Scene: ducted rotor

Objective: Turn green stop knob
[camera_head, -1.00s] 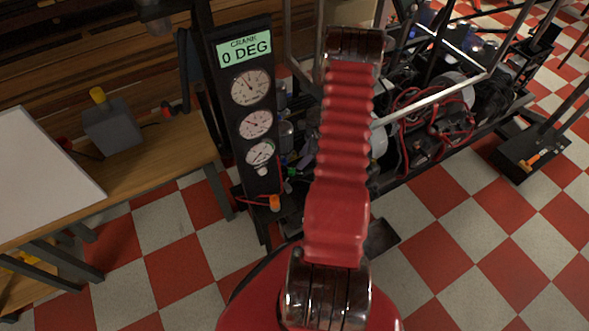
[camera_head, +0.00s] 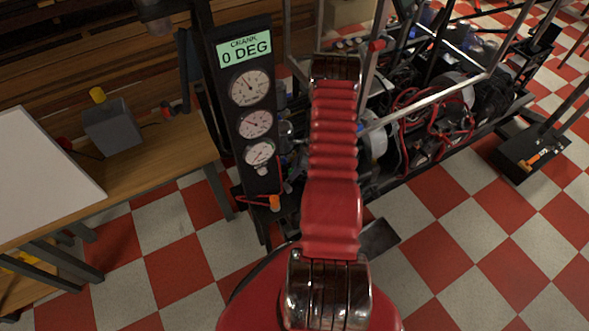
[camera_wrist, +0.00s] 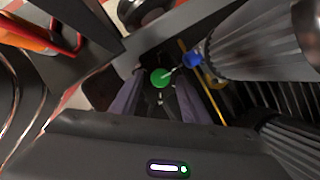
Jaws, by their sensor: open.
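The green stop knob (camera_wrist: 161,78) shows in the wrist view as a small bright green disc with a thin pale rod beside it. My gripper (camera_wrist: 160,88) is open, one finger on each side of the knob in the picture. I see no finger touching the knob, and I cannot tell how far beyond the fingertips it lies. In the head view my red arm reaches toward the machine, and the gripper and knob are hidden.
A large grey cylinder (camera_wrist: 262,45) with a blue fitting (camera_wrist: 192,59) is close on the right in the wrist view. In the head view, a gauge panel (camera_head: 232,120) reading "CRANK 0 DEG" stands left of my arm. A wooden bench (camera_head: 150,170) is farther left.

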